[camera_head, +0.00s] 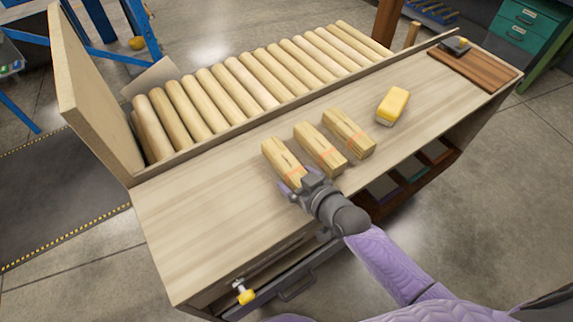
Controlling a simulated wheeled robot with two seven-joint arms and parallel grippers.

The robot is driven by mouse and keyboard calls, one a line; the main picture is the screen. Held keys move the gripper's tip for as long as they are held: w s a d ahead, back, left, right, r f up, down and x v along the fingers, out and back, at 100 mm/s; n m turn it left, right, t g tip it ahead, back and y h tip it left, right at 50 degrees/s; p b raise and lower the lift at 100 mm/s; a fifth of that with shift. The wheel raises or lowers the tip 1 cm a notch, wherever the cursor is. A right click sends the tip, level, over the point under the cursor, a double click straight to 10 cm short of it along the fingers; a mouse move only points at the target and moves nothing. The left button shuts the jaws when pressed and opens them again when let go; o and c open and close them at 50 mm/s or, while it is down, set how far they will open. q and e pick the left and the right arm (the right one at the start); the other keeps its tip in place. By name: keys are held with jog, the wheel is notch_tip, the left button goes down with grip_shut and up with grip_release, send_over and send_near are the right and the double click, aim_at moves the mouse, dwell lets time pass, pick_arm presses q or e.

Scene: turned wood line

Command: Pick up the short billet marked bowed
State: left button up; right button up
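My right gripper (297,182) is at the near end of the left billet. Its purple fingertips are apart, one on each side of that end. Whether they press on it is not clear, and the gripper body hides part of the end. My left gripper is not in view.
A yellow block (393,104) lies right of the billets. Several long round billets (247,82) fill a rack behind a low rail. A brown board (470,71) is at the far right. The bench top (200,215) is clear at left. A drawer handle (297,287) sits below the front edge.

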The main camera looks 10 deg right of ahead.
grip_shut()
jog(key=shift+r, duration=0.15)
